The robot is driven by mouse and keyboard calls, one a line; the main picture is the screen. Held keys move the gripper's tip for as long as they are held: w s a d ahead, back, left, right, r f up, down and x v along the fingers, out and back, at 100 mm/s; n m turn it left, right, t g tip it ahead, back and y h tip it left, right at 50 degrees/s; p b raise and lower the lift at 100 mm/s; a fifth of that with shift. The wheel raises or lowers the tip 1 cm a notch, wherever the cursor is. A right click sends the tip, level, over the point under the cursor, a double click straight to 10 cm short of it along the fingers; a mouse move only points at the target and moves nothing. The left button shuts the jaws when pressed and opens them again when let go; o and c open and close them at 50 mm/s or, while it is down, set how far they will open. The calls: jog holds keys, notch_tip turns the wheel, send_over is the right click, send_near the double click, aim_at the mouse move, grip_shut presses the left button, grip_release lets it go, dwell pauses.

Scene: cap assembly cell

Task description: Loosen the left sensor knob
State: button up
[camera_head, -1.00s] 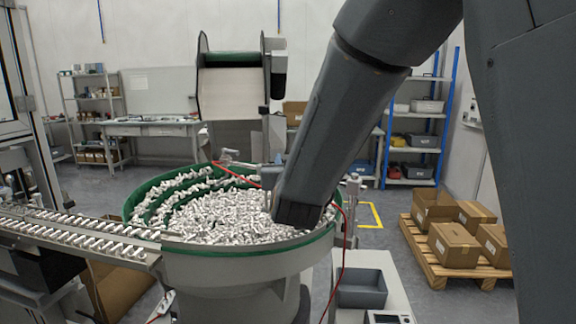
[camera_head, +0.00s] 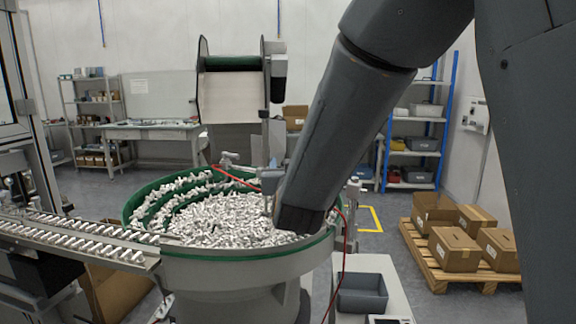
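My arm reaches down from the upper right over the round feeder bowl (camera_head: 245,249), which has a green rim and is full of small silvery caps (camera_head: 225,215). The arm's dark lower end hangs over the bowl's right side. My gripper is hidden behind that arm link, so its fingers do not show. A small grey fitting (camera_head: 229,158) sits at the bowl's back rim, with a red cable near it. Another grey fitting (camera_head: 353,187) stands at the right rim, partly behind the arm. I cannot tell which part is the left sensor knob.
A track (camera_head: 75,236) carrying rows of caps runs left from the bowl. A hopper (camera_head: 232,92) stands behind the bowl. A grey bin (camera_head: 362,301) sits on a stand at front right. Cartons (camera_head: 454,249) lie on a pallet (camera_head: 425,262). Floor shows between stand and pallet.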

jog(key=s+b, duration=0.1)
jog(key=s, duration=0.6)
jog(key=shift+s, duration=0.15)
